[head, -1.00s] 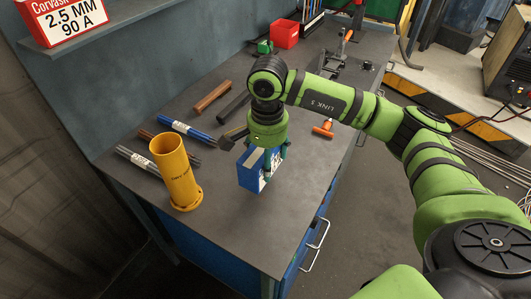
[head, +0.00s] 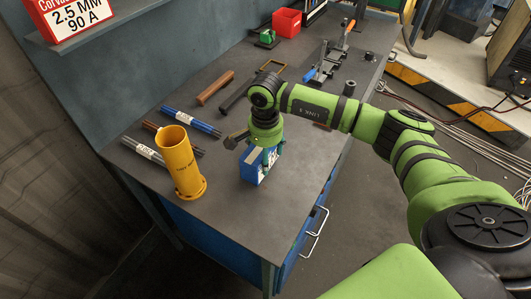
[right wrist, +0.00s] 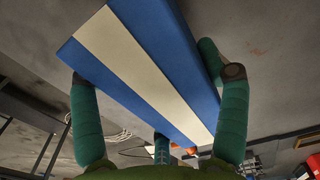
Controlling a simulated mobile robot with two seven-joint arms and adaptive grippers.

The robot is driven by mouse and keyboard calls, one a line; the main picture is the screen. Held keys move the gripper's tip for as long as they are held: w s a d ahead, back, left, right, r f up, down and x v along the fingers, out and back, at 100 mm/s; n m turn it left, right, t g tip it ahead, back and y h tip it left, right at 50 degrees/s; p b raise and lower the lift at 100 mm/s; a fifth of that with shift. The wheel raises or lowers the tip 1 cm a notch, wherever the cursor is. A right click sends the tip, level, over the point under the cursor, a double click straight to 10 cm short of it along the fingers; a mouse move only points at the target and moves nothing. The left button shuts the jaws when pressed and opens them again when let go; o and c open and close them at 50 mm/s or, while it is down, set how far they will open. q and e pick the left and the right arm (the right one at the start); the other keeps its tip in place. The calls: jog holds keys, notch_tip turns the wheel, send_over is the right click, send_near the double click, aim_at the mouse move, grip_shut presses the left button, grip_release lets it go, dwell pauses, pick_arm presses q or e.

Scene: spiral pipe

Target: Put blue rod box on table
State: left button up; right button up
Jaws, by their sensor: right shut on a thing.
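The blue rod box (head: 252,168), blue with a pale stripe, is over the front part of the grey workbench (head: 225,225), right of the yellow tube. My right gripper (head: 268,158) is above it, with its fingers shut on the box's sides. In the right wrist view the box (right wrist: 150,65) sits between the green fingers (right wrist: 160,115) and fills the upper middle. The box's underside is at or very close to the bench top; I cannot tell whether it touches. My left gripper is not in view.
A yellow flanged tube (head: 178,160) stands at the left. Several rod bundles (head: 192,122) lie behind it. A hammer (head: 237,138) lies close behind the box, and a brown bar (head: 215,88) farther back. A red bin (head: 287,22) is at the back. The bench front is clear.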

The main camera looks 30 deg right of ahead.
jog(key=shift+r, duration=0.1)
jog(key=o, duration=1.7)
jog(key=shift+s, duration=0.1)
jog(key=shift+r, duration=0.3)
notch_tip(320, 180, up, 11)
jog(key=b, duration=0.3)
jog(key=shift+f+b, duration=0.2)
jog(key=shift+b, duration=0.15)
jog(key=shift+r, duration=0.4)
